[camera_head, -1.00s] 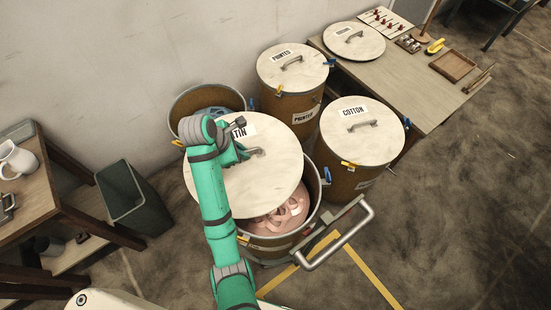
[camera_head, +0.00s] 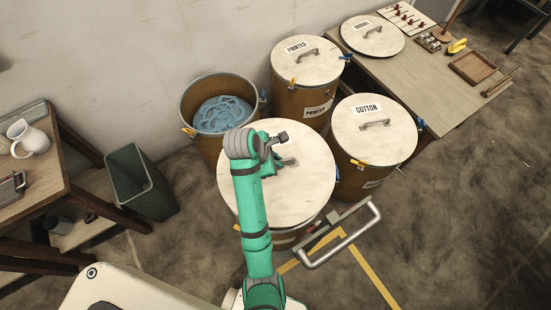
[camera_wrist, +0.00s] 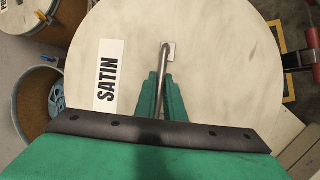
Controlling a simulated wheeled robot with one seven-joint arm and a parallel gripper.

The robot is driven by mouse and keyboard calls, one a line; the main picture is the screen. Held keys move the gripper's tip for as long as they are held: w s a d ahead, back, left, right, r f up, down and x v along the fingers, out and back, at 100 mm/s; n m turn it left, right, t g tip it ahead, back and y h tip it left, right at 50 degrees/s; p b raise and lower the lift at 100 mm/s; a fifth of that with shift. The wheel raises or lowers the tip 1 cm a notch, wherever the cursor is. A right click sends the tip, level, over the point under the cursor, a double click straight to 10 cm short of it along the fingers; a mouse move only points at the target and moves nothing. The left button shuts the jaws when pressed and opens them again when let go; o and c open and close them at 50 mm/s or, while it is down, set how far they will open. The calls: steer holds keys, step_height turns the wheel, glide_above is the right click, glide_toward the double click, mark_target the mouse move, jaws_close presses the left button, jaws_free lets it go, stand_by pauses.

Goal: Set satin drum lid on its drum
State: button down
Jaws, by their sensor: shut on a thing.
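The round, pale satin lid (camera_head: 312,190) lies over the front drum (camera_head: 284,241) and hides its opening in the head view. Only a strip of the drum's brown side shows below the lid. I cannot tell whether the lid rests on the rim or hovers just above it. My gripper (camera_head: 286,163) is shut on the lid's metal handle. In the wrist view, the green fingers (camera_wrist: 161,98) straddle the handle bar, and the SATIN label (camera_wrist: 109,77) is to their left.
An open drum (camera_head: 187,124) with blue ribbon stands behind left. The lidded printed drum (camera_head: 307,62) and cotton drum (camera_head: 374,130) stand behind and right. A metal push handle (camera_head: 345,240) is close at front right. A bin (camera_head: 140,182) stands left. Another lid (camera_head: 372,36) lies on the back table.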

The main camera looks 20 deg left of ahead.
steer(key=shift+s+f, duration=0.1)
steer(key=shift+f, duration=0.75)
steer(key=shift+a+f, duration=0.1)
steer(key=shift+f, duration=3.25)
steer(key=c, duration=1.8)
jaws_free()
steer(key=shift+o, duration=0.2)
steer(key=shift+f, duration=0.1)
steer(key=shift+v, duration=3.8)
